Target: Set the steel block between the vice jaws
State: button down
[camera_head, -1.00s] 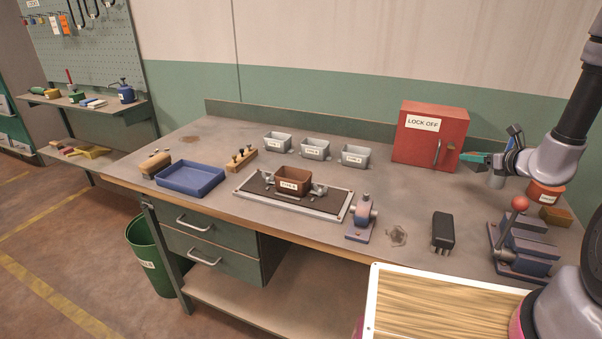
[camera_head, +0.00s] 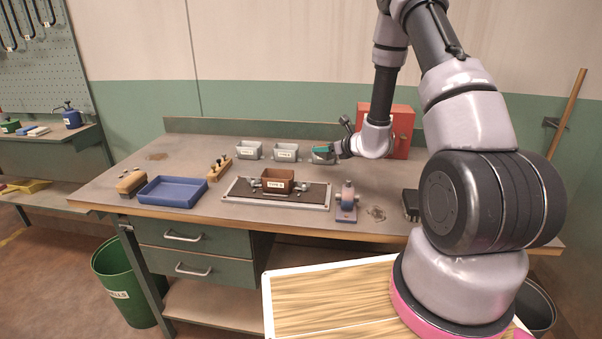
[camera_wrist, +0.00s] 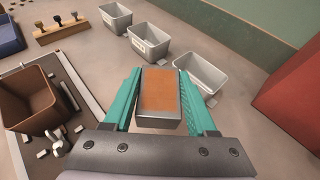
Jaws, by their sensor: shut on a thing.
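My gripper (camera_wrist: 160,97) is shut on a block (camera_wrist: 158,112) with grey sides and an orange-brown upper face, which I take to be the steel block. The teal fingers press on its left and right sides. In the head view my gripper (camera_head: 326,149) is above the back of the bench, by the rightmost grey bin; the block is hard to make out there. A small blue and pinkish bench device (camera_head: 346,203) stands right of the framed mat; I cannot tell if it is a vice. The lever device with a red knob seen earlier at the right is hidden behind my arm.
On the bench (camera_head: 130,170) are a brown bin (camera_head: 278,181) on a framed mat, several grey bins (camera_wrist: 148,42), a blue tray (camera_head: 172,192) and a wooden stamp rack (camera_wrist: 60,29). A red lockbox (camera_head: 402,122) stands behind my gripper. A black item (camera_head: 410,204) lies near my arm.

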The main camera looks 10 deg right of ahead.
aim_at(323, 176)
notch_tip(323, 176, down, 8)
jog(key=shift+f, duration=0.1)
dwell(0.4)
jog(key=shift+f, duration=0.1)
jog(key=shift+c, duration=1)
grip_release()
